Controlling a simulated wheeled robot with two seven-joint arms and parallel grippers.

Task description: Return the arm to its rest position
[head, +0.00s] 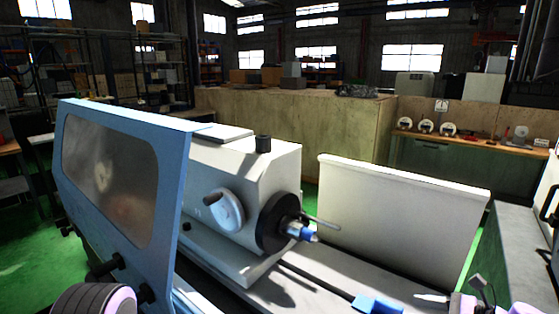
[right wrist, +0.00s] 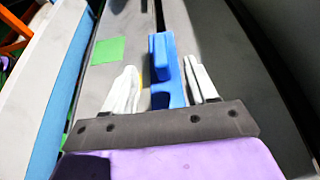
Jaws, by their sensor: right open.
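My right gripper (right wrist: 163,72) is open in the right wrist view, its two pale fingers apart. A blue block-shaped part (right wrist: 161,55) lies in line with the gap between the fingers; I cannot tell whether they touch it. In the head view the blue part (head: 378,304) is at the bottom edge on the machine bed, and a purple piece of my right arm (head: 462,304) shows just to its right. A piece of my left arm (head: 95,300) shows at the bottom left; its gripper is out of view.
The grinder's blue door (head: 172,190) stands at left. The white headstock (head: 240,160) with its dark chuck (head: 275,222) and blue-tipped centre (head: 300,232) is in the middle. A white panel (head: 400,210) rises behind the bed. A grey cabinet (head: 520,240) is at right.

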